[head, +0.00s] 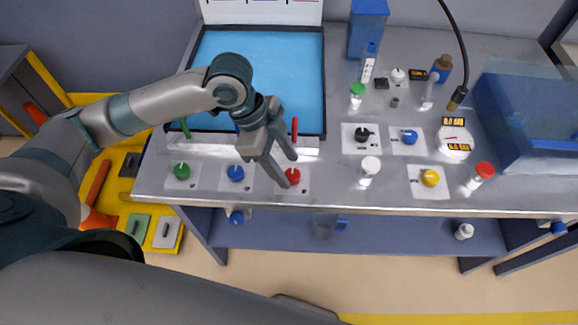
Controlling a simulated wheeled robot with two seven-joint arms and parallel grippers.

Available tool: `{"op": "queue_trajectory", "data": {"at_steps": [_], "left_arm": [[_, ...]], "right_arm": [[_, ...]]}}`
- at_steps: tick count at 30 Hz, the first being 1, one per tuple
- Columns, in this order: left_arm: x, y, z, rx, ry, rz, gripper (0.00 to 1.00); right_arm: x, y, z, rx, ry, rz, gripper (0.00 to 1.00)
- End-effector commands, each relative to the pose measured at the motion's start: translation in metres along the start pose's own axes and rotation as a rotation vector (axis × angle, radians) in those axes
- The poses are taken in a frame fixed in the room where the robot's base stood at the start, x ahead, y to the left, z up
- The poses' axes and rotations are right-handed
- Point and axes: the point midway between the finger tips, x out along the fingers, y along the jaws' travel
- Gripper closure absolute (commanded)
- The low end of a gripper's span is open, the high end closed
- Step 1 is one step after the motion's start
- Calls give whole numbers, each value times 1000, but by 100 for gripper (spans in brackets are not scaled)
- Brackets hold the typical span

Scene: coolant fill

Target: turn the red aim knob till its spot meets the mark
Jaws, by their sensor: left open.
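The red aim knob (293,176) sits on a small pale plate at the front of the metal bench, right of a blue knob (236,173) and a green knob (181,171). My left gripper (290,169) is open, its fingertips at the red knob in the picture. One finger overlaps the plate just left of the knob; I cannot tell whether it touches. A thin red upright piece (295,129) stands at the blue panel's (290,80) lower right edge. I cannot make out the spot or its mark. My right gripper is not in view.
Right of the red knob stand a white-capped bottle (369,170), a black knob (362,134), another blue knob (409,137), a yellow knob (430,177) and a red-capped bottle (480,177). A blue tank (520,120) fills the right end. The bench front edge is close.

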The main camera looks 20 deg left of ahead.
Motion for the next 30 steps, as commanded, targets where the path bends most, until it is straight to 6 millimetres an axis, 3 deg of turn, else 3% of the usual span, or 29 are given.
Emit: {"op": "queue_trajectory", "data": {"at_steps": [6,17,23,30], "left_arm": [[19,0,0,1,1,1,52],[23,0,0,1,0,0,52],[22,0,0,1,0,0,94],[21,0,0,-8,0,-3,93]], "right_arm": [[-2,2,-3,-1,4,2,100],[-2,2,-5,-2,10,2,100],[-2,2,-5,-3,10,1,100],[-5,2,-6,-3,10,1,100]]}}
